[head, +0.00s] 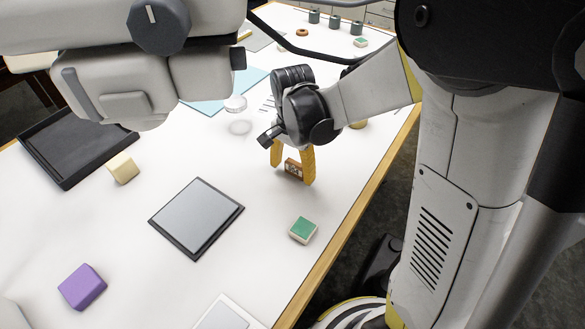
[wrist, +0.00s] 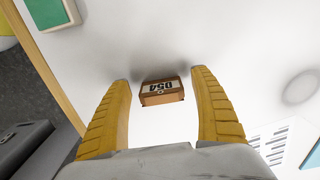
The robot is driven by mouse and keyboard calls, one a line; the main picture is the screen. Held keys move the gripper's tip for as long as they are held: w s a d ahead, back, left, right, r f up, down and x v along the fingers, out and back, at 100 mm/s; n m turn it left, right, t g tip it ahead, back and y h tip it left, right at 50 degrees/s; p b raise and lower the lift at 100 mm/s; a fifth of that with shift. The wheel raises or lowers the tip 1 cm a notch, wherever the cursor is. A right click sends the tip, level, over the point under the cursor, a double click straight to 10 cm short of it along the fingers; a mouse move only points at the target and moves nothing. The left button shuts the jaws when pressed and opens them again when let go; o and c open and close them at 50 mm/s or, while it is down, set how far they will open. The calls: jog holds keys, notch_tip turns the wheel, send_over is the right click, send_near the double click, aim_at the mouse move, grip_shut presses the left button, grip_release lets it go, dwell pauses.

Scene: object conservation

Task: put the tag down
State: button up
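The tag (head: 293,169) is a small brown block with a pale label. In the wrist view the tag (wrist: 162,92) shows the label reading 054, upside down. It appears to rest on the white table. My gripper (head: 292,174) points down with its yellow fingers on either side of the tag. In the wrist view the gripper (wrist: 160,76) is open, with a narrow gap between each finger and the tag. The tag's lower side is hidden from the wrist camera.
A green-topped block (head: 303,230) lies nearby, close to the table's wooden edge (head: 336,241). White table around the tag is clear.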

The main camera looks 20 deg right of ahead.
jog(key=shift+r, duration=0.1)
notch_tip(320, 180, up, 12)
jog(key=p, duration=0.4)
jog(key=s+r+n+t, duration=0.2)
jog(key=s+n+t, duration=0.1)
jog(key=s+n, duration=0.2)
jog(key=s+d+r+n+t, duration=0.1)
jog(key=s+r+n+t, duration=0.2)
jog(key=s, duration=0.4)
jog(key=shift+r+n+t, duration=0.15)
jog(key=shift+n+t, duration=0.45)
jog(key=shift+n, duration=0.8)
jog(key=shift+s+d, duration=0.1)
jog(key=shift+c, duration=0.2)
